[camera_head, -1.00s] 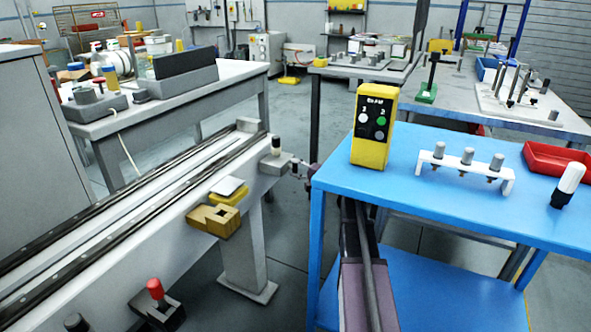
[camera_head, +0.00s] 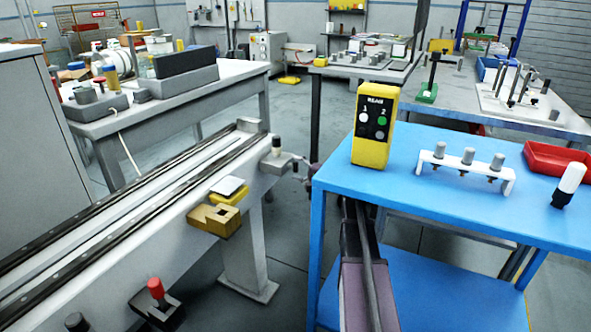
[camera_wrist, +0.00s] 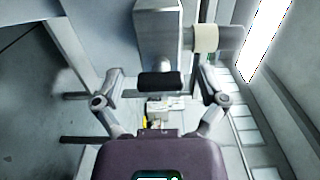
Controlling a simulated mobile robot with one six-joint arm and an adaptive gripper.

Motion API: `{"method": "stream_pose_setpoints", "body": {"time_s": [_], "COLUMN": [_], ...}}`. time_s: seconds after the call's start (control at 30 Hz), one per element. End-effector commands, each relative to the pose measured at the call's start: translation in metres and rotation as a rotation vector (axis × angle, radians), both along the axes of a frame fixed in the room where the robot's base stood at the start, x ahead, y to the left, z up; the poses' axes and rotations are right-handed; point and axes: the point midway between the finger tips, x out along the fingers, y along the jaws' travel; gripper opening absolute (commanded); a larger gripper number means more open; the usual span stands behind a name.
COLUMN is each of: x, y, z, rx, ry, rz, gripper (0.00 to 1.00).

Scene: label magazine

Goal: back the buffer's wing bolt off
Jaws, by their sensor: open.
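In the wrist view, a dark rounded bar (camera_wrist: 160,82), which looks like the wing bolt's head, sticks out of a grey block (camera_wrist: 158,30), apparently the buffer. My gripper (camera_wrist: 158,84) is open, with one finger on each side of the dark bar. I cannot tell whether either finger touches it. In the head view, a small grey block (camera_head: 277,162) sits at the far right of the rail, below a dark-topped post (camera_head: 276,146). My gripper (camera_head: 302,172) is small there, just right of that block and partly hidden by the blue table. The bolt cannot be made out in that view.
The blue table (camera_head: 430,215) stands close on the right, with a yellow button box (camera_head: 372,138) on its near left corner. The rail (camera_head: 130,215) runs along the left. A yellow bracket (camera_head: 214,219) and a red-knobbed fixture (camera_head: 156,290) stick out from its side.

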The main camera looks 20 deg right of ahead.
Motion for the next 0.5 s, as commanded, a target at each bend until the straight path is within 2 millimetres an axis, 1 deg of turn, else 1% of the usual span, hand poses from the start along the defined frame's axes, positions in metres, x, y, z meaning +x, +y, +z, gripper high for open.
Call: {"method": "stream_pose_setpoints", "body": {"time_s": [0.13, 0.27, 0.5], "x": [-0.005, -0.014, -0.04], "y": [-0.004, -0.011, -0.03], "z": [0.0, 0.0, 0.0], "rx": [0.0, 0.0, 0.0], "ry": [0.0, 0.0, 0.0], "rz": [-0.001, -0.002, -0.003], "gripper": [0.91, 0.91, 0.91]}}
